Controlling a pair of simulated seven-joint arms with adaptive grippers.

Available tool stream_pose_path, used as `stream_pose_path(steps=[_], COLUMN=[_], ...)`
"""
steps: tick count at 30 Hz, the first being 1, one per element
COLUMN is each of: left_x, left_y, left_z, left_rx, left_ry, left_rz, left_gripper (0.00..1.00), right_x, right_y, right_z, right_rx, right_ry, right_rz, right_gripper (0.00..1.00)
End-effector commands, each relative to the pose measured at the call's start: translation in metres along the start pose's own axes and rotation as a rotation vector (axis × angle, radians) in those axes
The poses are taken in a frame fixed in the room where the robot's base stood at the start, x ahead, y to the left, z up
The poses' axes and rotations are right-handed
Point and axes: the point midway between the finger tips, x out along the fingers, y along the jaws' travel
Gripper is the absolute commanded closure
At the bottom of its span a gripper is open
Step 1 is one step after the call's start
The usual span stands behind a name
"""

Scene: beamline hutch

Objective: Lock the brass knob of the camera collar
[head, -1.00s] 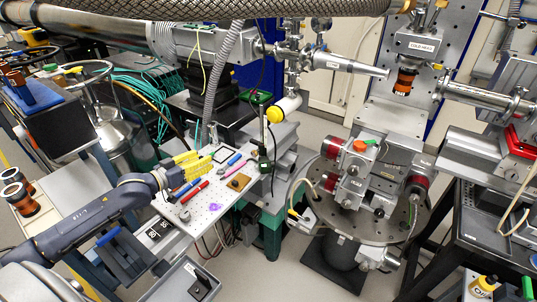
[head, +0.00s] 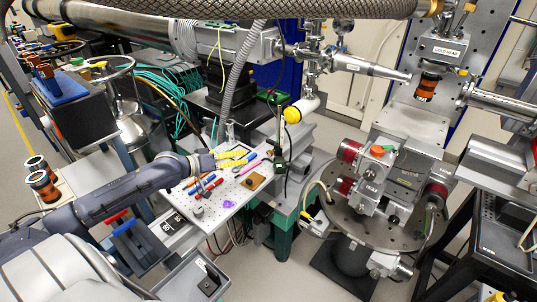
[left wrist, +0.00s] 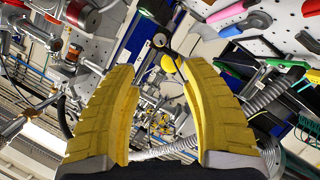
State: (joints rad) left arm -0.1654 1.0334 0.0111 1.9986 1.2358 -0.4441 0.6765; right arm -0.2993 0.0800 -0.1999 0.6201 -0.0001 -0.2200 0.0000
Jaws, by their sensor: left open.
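My left gripper (head: 246,159) is open and empty above the left rear part of the white perforated board (head: 228,216), pointing right toward an upright post (head: 280,140) with a dark clamp-like part (head: 281,164) low on it. I cannot tell whether this part is the camera collar, and I make out no brass knob. In the left wrist view the two yellow fingers (left wrist: 160,68) stand wide apart with nothing between their tips. Beyond them are a yellow round part (left wrist: 168,63) and a small dark round part (left wrist: 159,40). My right gripper is not in view.
Red and blue tools (head: 207,184), a brown block (head: 255,181) and a purple piece (head: 230,204) lie on the board. A flexible grey hose (head: 236,75) hangs behind it.

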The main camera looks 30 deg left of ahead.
Motion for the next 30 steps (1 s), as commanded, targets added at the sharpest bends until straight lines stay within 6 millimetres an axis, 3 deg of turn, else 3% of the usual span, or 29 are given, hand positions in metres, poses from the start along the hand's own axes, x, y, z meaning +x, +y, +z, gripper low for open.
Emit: stream_pose_path(steps=[30], left_x=[0.127], left_y=[-0.001], left_z=[0.000], left_rx=[-0.002], left_ry=[0.002], left_rz=[0.000], left_gripper=[0.54], right_x=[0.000], right_y=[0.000], right_z=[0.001], right_rx=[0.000], right_ry=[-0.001], right_rz=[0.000], right_gripper=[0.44])
